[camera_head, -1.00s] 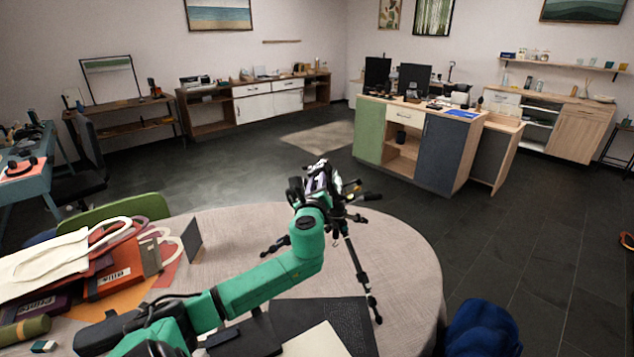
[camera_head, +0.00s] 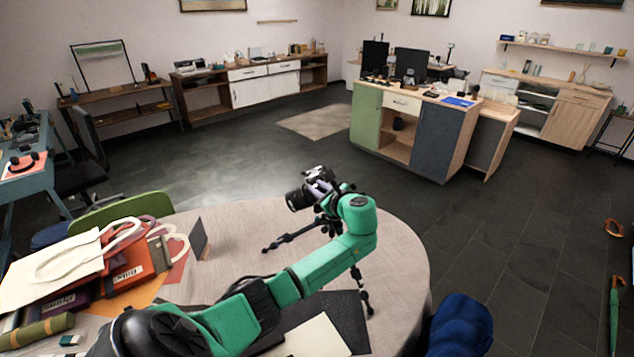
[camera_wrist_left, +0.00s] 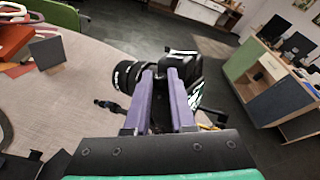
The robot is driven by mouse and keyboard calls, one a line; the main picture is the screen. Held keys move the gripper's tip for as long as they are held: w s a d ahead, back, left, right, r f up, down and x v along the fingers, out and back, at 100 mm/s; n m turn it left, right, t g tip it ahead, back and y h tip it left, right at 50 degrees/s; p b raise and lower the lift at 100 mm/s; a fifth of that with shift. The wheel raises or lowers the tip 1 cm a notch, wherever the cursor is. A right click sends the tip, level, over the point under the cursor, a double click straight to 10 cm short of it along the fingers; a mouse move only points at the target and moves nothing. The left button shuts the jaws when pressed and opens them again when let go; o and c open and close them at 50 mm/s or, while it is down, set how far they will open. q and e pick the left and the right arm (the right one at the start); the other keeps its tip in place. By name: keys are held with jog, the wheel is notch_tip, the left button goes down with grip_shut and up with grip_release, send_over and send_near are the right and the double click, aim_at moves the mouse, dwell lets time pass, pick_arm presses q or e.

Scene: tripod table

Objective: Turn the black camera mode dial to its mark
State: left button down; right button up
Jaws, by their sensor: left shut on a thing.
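The black camera (camera_head: 322,174) sits on a black tripod (camera_head: 285,239) standing on the round table. Its lens (camera_head: 297,200) points left and toward me. My left gripper (camera_head: 324,190) reaches the camera from the right, its purple fingers at the camera's top. In the left wrist view, the two fingers (camera_wrist_left: 163,76) are close together with a narrow gap, between the lens (camera_wrist_left: 126,77) and the camera body (camera_wrist_left: 194,68). They are shut on a small part that they hide, apparently the mode dial. The dial and its mark cannot be made out. My right gripper is out of view.
The round table (camera_head: 240,235) has a grey cloth. Bags (camera_head: 125,265) and an upright dark card (camera_head: 199,240) are at its left. A dark mat (camera_head: 340,315) and pale sheet (camera_head: 315,338) lie near its front. A blue seat (camera_head: 462,325) and green chair (camera_head: 120,212) stand beside it.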

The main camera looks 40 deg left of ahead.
pick_arm(q)
jog(key=shift+w+n+g, duration=0.15)
jog(key=shift+n+g, duration=0.25)
jog(key=shift+g, duration=0.1)
jog(key=c, duration=0.8)
grip_release()
jog(key=shift+o, duration=0.2)
jog(key=shift+r, duration=0.1)
